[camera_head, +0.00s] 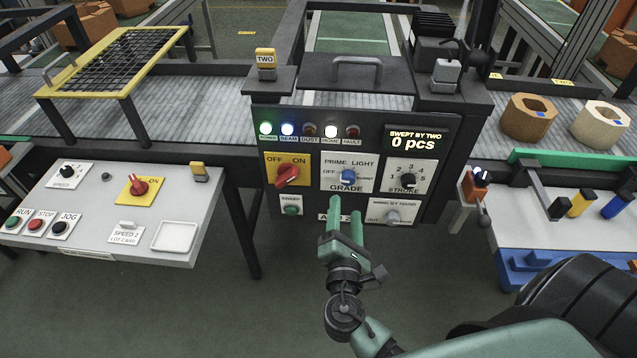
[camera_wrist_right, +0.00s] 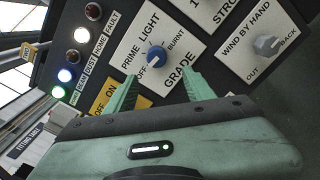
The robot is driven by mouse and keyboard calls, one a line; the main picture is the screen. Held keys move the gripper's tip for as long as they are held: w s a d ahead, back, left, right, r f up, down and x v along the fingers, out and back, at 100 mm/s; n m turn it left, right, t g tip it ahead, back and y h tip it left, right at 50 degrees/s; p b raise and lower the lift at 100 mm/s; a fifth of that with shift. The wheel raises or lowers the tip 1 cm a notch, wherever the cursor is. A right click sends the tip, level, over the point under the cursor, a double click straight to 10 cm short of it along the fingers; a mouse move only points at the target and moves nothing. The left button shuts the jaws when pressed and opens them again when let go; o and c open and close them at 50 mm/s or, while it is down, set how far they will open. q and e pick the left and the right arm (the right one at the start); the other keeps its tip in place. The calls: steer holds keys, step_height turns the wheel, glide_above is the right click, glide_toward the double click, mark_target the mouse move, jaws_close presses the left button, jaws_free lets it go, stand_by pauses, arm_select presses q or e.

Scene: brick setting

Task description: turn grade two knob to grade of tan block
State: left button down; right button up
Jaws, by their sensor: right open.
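The GRADE knob (camera_head: 347,177) is blue, on a white plate of the dark panel under the TWO sign (camera_head: 265,58). Its plate reads OFF, PRIME, LIGHT and BURNT. It also shows in the right wrist view (camera_wrist_right: 156,55), where its pointer seems to face OFF. My right gripper (camera_head: 346,204) is open and empty, just below the knob in the head view. In the wrist view its fingertips (camera_wrist_right: 161,76) are spread with the knob beyond the gap, apparently not touching. A tan-brown hexagonal block (camera_head: 529,118) sits on the right conveyor. My left gripper is out of view.
A paler cream block (camera_head: 600,124) stands beside the tan-brown one. Around the knob are a red OFF/ON switch (camera_head: 287,175), the STROKE knob (camera_head: 408,180) and the grey WIND BY HAND knob (camera_head: 393,217). The display (camera_head: 415,141) reads 0 pcs. A control desk (camera_head: 85,205) stands left.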

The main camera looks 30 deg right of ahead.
mark_target(347, 182)
steer(key=x, duration=0.2)
steer(key=p+x, duration=0.1)
steer(key=x, duration=0.1)
steer(key=r+p+x, duration=0.1)
steer(key=x, duration=0.1)
steer(key=shift+d, duration=0.3)
steer(key=shift+w+d, duration=0.15)
steer(key=shift+w, duration=0.3)
steer(key=shift+w+d+f, duration=0.1)
steer(key=shift+w+d, duration=0.05)
steer(key=shift+w, duration=0.1)
jaws_close()
